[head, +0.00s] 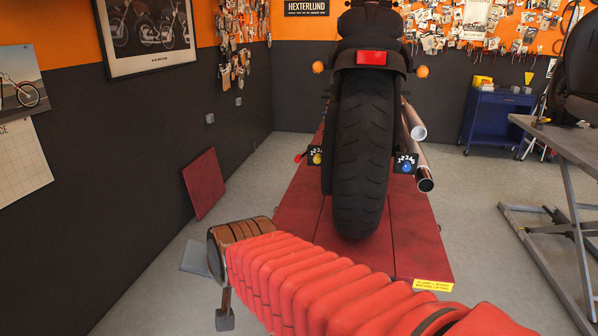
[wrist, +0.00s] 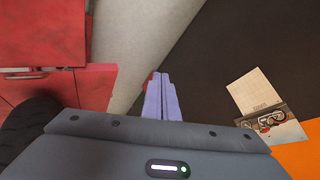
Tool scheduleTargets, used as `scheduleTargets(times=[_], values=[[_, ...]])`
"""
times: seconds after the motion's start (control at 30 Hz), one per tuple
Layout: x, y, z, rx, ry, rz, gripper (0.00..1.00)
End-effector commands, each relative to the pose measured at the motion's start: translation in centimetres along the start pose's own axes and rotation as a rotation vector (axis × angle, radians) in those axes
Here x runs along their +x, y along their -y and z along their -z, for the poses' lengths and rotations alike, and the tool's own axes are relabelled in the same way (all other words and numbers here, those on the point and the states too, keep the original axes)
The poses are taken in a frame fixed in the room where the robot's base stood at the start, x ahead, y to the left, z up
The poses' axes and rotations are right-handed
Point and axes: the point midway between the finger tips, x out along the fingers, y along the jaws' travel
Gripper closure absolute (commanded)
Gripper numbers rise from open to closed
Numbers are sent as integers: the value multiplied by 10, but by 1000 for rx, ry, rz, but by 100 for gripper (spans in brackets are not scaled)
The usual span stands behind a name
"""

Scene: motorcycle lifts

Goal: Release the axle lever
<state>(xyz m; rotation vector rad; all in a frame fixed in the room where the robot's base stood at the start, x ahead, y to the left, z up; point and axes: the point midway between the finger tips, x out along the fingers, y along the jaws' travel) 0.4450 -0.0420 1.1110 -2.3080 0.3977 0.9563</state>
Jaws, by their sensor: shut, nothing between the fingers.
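A motorcycle with its rear tyre (head: 362,150) towards me stands on a red lift platform (head: 420,245). Beside the tyre are a dial with a yellow knob (head: 317,158) on the left and one with a blue knob (head: 407,168) on the right. A small red part (head: 299,158) sticks out left of the yellow knob. I cannot tell which of these, if any, is the axle lever. My gripper's pale purple fingers (wrist: 162,97) are together and empty in the wrist view. A small red bit (wrist: 149,79) shows behind them; I cannot tell whether they touch it.
A red panel (head: 204,183) leans against the dark left wall. Exhaust pipes (head: 421,165) jut out right of the tyre. Another lift frame (head: 560,185) stands at the right, with a blue cabinet (head: 497,120) behind. Grey floor between the platform and left wall is mostly clear.

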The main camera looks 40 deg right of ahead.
Motion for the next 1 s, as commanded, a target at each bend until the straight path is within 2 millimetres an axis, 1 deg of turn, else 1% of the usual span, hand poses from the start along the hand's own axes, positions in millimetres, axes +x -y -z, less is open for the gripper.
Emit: scheduleTargets(times=[0.03, 0.23, 0.33, 0.4, 0.47, 0.6, 0.77, 0.87, 1.0], values=[[12, 1, 14, 79, -26, 7, 100], [53, 5, 73, 412, -155, 72, 100], [73, 2, 103, 574, -221, 113, 100], [86, -5, 123, 685, -270, 135, 100], [97, -4, 139, 774, -296, 184, 100], [121, -20, 177, 991, -385, 268, 100], [146, -46, 216, 1231, -479, 384, 100], [159, -65, 238, 1371, -536, 471, 100], [176, -96, 264, 1552, -608, 607, 100]])
